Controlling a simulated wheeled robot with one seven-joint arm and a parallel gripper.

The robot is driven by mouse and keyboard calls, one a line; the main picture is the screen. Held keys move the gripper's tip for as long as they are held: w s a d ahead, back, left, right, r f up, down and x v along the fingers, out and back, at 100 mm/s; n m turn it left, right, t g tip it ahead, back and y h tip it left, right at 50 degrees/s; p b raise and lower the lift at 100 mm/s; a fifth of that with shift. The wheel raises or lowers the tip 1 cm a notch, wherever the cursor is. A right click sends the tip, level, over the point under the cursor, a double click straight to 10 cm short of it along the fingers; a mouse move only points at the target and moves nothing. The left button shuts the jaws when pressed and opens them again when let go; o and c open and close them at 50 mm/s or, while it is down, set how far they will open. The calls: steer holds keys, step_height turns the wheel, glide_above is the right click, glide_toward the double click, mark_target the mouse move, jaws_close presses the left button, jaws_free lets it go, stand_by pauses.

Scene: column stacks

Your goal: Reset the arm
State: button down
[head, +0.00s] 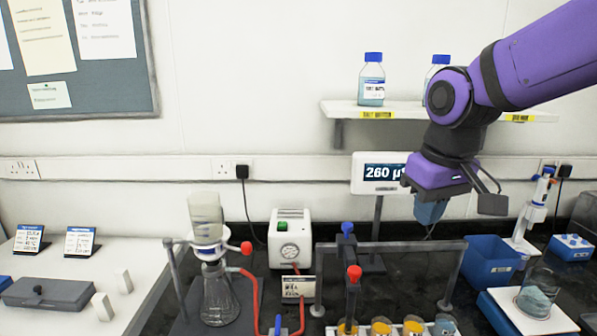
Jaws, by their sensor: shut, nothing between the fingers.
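My purple arm reaches in from the upper right, bent down at a dark joint. My gripper (431,215) hangs below it, in front of the wall and above the dark bench. It is shut with nothing held. Its fingertips are small and dark here, and it stands apart from the things around it.
A shelf (437,111) with blue-capped bottles (372,80) is behind the arm. A display (378,173) stands just left of the gripper.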

steer(key=s+d+r+m+t, duration=0.2)
steer(key=s+d+m+t, duration=0.1)
steer(key=s+d, duration=0.7)
steer(key=s, duration=0.3)
steer(key=shift+s+r+m, duration=0.2)
steer(key=shift+r+m, duration=0.2)
steer(key=c, duration=1.8)
jaws_free()
steer(key=shift+c, duration=0.2)
